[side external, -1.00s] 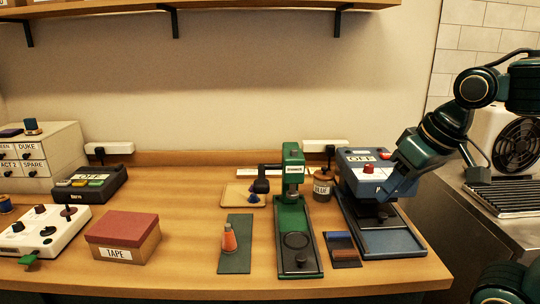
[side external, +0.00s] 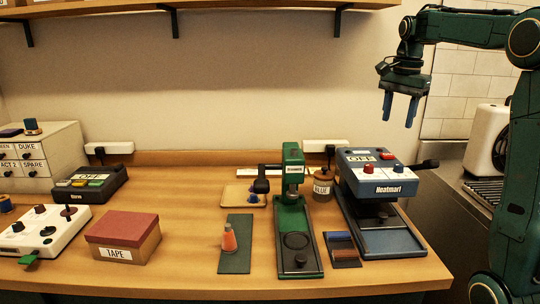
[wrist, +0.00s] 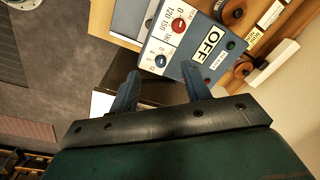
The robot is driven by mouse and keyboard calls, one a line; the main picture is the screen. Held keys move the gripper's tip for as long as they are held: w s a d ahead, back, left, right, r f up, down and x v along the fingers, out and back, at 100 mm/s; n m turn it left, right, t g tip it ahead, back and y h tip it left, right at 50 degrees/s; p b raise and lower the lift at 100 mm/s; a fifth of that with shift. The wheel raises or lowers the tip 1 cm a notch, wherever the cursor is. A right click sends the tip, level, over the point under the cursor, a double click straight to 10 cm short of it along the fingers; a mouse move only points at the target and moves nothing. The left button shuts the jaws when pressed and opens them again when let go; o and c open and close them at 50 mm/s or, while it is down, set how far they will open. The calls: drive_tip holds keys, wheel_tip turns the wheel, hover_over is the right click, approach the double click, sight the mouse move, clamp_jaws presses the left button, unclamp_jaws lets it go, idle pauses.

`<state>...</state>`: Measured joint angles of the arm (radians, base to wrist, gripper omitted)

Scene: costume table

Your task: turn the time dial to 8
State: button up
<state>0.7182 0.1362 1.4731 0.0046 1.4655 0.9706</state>
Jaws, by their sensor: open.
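The blue heat press (side external: 372,188), marked Heatmart, stands at the right end of the table. The left one, the heat dial (side external: 368,169), shows 120, 150 and 180 marks in the wrist view (wrist: 178,25). The right one, the time dial (side external: 397,168), also shows in the wrist view (wrist: 160,60), with small numbers around it. Its exact setting is too small to tell. My gripper (side external: 398,121) is open and empty, above the panel and apart from it, fingers down. In the wrist view its fingertips (wrist: 160,68) frame the time dial.
The panel's display (wrist: 210,37) reads OFF. A black lever (side external: 428,164) sticks out to the press's right. Air above the press is free.

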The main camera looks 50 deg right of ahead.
sight(399, 164)
drive_tip(key=d+m, duration=0.3)
drive_tip(key=d, duration=0.3)
drive_tip(key=shift+s+f+g+y, duration=0.3)
drive_tip(key=shift+s+f, duration=0.1)
drive_tip(key=shift+f, duration=0.1)
drive_tip(key=shift+f, duration=6.8)
drive_tip(key=c, duration=1)
